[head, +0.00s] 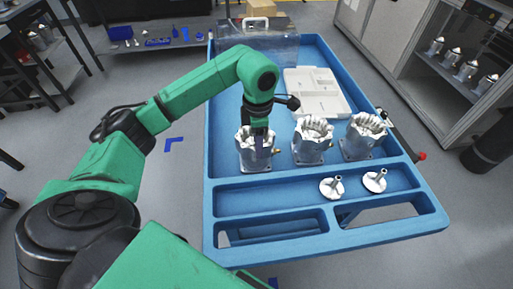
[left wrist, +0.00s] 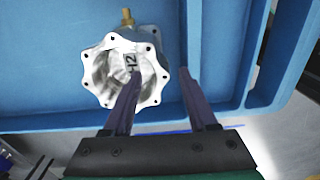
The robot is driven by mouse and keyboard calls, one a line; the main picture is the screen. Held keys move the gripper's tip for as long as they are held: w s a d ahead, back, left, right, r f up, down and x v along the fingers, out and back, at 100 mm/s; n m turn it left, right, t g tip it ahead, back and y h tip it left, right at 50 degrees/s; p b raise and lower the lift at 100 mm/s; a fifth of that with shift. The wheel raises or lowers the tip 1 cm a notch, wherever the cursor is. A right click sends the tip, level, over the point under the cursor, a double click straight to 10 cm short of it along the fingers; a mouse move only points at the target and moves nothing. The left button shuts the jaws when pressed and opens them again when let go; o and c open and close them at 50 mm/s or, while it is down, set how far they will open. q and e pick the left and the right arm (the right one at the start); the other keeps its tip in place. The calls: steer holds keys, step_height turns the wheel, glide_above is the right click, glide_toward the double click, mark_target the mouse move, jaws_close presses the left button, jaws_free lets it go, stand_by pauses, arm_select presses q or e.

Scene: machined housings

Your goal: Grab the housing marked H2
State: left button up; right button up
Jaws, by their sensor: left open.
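The housing marked H2 (left wrist: 97,75) is silvery metal with a scalloped, bolt-holed flange and an open mouth; its label reads H2 inside. In the head view the leftmost of three housings (head: 245,160) stands upright in the blue cart, under my left gripper (head: 261,140). In the left wrist view, my left gripper (left wrist: 162,73) is open and empty. One finger overlaps the housing's mouth and the other is to the right, outside the rim. Whether either finger touches the metal I cannot tell. My right gripper is out of view.
Two more housings (head: 312,142) (head: 361,138) stand to the right in the blue cart (head: 330,221). Two small flanged parts (head: 331,188) (head: 374,181) lie in the front compartment. A white tray (head: 318,104) is behind. A brass fitting (left wrist: 127,17) sticks out of the H2 housing.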

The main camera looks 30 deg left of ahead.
arm_select(q)
steer(key=shift+f, duration=1.4)
jaws_close()
steer(key=shift+w+r, duration=0.15)
